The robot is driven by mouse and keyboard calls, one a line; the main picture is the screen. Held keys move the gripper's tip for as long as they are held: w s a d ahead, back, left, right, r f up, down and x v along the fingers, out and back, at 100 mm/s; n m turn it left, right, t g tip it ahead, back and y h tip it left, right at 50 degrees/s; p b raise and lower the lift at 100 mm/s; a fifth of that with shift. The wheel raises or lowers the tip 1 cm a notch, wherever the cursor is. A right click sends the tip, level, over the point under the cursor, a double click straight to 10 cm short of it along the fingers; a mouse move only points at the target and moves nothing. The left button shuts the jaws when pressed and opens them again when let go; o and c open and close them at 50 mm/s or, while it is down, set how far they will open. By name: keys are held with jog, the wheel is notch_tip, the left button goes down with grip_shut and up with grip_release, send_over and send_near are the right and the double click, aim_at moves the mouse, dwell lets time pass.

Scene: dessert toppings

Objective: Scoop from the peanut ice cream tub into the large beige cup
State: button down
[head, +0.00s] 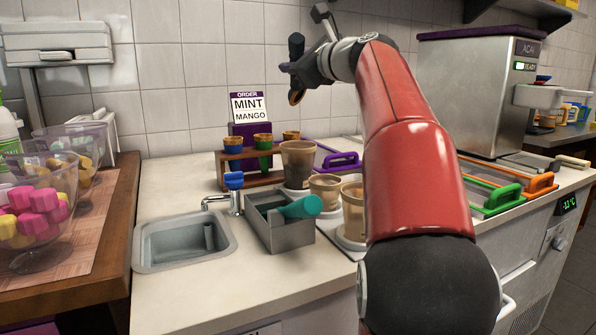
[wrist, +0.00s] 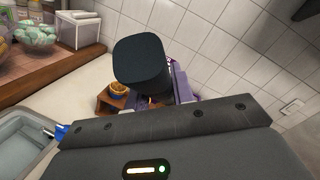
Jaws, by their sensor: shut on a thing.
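Beige translucent cups stand on the counter: a tall one (head: 298,160), a smaller one (head: 325,188), and one partly hidden by my arm (head: 353,205). I cannot tell which is the large one. I cannot make out the peanut tub; lidded tubs lie behind my arm.
A grey bin (head: 281,232) with a teal-handled scoop (head: 302,206) stands beside the sink (head: 185,240). A wooden rack (head: 232,178) holds small cones behind. An order card (head: 248,106) reads mint, mango. Green (head: 503,196) and orange (head: 541,182) lids lie at right.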

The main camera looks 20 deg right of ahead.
jog(key=n, duration=0.3)
jog(key=r+n, duration=0.1)
jog(key=n, duration=0.3)
jog(key=shift+r+n+b, duration=0.2)
jog(key=shift+n+b, duration=0.1)
jog(key=shift+b, duration=0.05)
jog(key=n, duration=0.3)
jog(key=r+n, duration=0.1)
jog(key=n, duration=0.2)
jog(key=shift+r, duration=0.2)
